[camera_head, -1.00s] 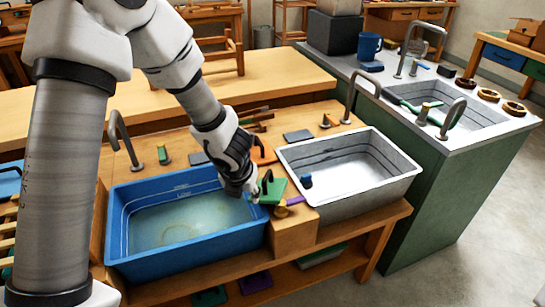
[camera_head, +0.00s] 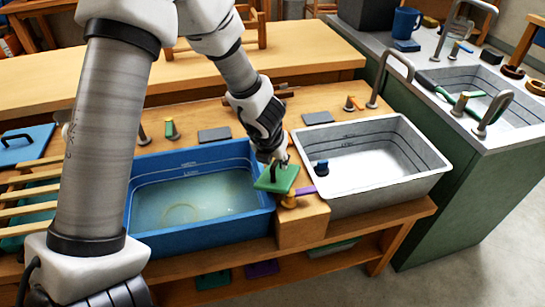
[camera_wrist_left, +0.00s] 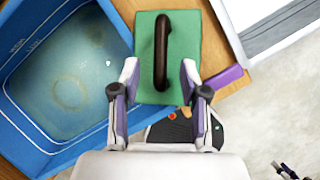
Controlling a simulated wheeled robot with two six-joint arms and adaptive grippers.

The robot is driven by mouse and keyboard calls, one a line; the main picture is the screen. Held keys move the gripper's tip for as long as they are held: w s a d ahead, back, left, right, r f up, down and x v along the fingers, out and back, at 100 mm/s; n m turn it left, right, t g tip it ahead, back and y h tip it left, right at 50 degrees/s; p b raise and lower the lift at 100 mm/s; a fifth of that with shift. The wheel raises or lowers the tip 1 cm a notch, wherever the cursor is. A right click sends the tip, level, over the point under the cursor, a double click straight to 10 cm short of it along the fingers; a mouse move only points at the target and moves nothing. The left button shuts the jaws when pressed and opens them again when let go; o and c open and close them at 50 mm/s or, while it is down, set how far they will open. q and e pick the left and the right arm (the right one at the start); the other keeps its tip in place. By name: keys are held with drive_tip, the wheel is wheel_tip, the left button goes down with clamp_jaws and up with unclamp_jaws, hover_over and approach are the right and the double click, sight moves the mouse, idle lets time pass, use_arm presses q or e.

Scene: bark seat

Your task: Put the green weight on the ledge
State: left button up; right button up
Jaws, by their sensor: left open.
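The green weight (camera_head: 277,178) is a flat green plate with a dark upright handle. It lies on the wooden strip between the blue basin and the white basin, near the blue basin's right rim. It also shows in the left wrist view (camera_wrist_left: 180,60). My left gripper (camera_head: 281,158) is open right above the weight. In the left wrist view its fingers (camera_wrist_left: 160,80) are spread at either side of the handle's near end, with a gap on both sides. Which surface is the ledge I cannot tell for sure.
The blue basin (camera_head: 135,205) with water is left of the weight; the white basin (camera_head: 440,172) is right. Grey pads (camera_head: 214,135) and taps stand behind. A green counter (camera_head: 460,200) is further right.

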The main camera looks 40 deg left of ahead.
sight(275, 162)
use_arm(q)
drive_tip(key=x, duration=0.3)
drive_tip(key=shift+w+f+b, duration=0.1)
drive_tip(key=shift+w+b, duration=0.05)
drive_tip(key=shift+b, duration=0.15)
clamp_jaws()
